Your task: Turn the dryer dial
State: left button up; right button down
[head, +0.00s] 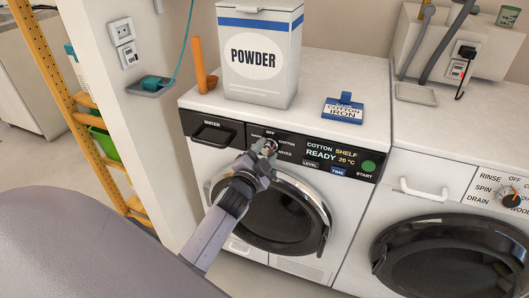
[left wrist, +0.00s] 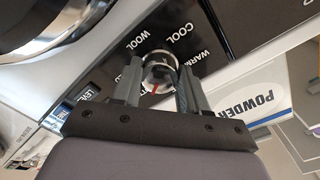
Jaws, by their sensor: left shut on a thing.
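The dryer dial (head: 270,147) is a small round silver knob on the black panel of the left machine, the dryer (head: 340,128). My left gripper (head: 265,149) reaches it from the front and is shut on it, covering much of it. In the left wrist view the dial (left wrist: 160,70) sits between the two fingers (left wrist: 158,84), and a red mark shows on it. WOOL, COOL and WARM are printed around it there; OFF, COTTON and MIXED are readable in the head view. The display (head: 333,154) reads COTTON, SHELF, READY, 20 °C. My right gripper is not in view.
A blue card (head: 343,109) reading COTTON IRON stands on the dryer top beside a POWDER box (head: 257,60) and an orange-handled tool (head: 200,68). The round dryer door (head: 285,220) is below the panel. A second machine (head: 440,188) stands at the right.

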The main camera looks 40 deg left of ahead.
pick_arm(q)
jog(key=o, duration=1.1)
jog(key=shift+c, duration=0.2)
jog(key=v, duration=0.7)
jog(key=shift+p, duration=0.35)
jog(key=shift+s, duration=0.1)
